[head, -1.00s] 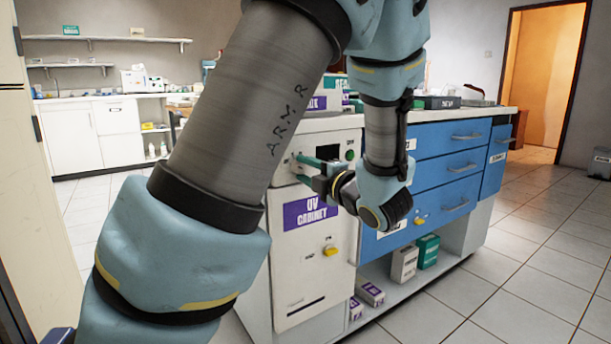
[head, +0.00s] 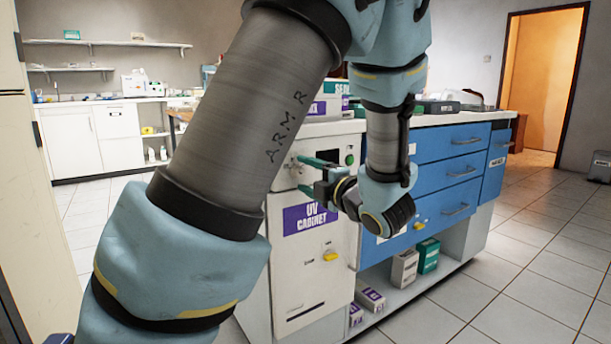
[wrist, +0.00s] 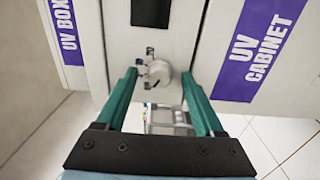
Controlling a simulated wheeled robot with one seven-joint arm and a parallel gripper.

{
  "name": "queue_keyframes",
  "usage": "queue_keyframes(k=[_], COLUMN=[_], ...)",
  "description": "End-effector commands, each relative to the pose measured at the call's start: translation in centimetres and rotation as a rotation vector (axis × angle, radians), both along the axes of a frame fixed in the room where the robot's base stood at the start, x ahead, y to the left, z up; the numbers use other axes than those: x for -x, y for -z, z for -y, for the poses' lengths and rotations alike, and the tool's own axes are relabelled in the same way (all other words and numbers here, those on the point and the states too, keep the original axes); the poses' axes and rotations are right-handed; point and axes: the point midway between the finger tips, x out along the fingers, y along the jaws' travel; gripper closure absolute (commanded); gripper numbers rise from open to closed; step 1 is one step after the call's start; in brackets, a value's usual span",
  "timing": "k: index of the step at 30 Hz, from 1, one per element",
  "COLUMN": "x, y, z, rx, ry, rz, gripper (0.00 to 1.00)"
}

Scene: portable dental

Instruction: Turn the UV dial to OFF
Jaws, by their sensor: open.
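The UV cabinet (head: 311,255) is a white unit with a purple "UV CABINET" label, which also shows in the wrist view (wrist: 250,50). Its pale dial (wrist: 158,73) sits on the front panel, with small dark marks around it. In the head view the dial (head: 291,165) is small, at the panel's left. My gripper (wrist: 160,75) is open, with one green finger on each side of the dial and visible gaps between. In the head view my gripper (head: 302,175) points at the panel from the right. The dial's exact setting is too small to read.
Blue drawers (head: 450,175) stand to the right. Open tiled floor lies in front.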

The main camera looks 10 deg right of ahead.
Motion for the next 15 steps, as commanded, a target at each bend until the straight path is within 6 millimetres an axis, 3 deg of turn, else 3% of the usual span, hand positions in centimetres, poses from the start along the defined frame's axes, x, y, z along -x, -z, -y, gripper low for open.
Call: queue_keyframes(k=[15], x=[8.1], y=[-0.1], z=[3.9], rx=[0.000], ry=[0.004], rz=[-0.001], gripper=[0.30])
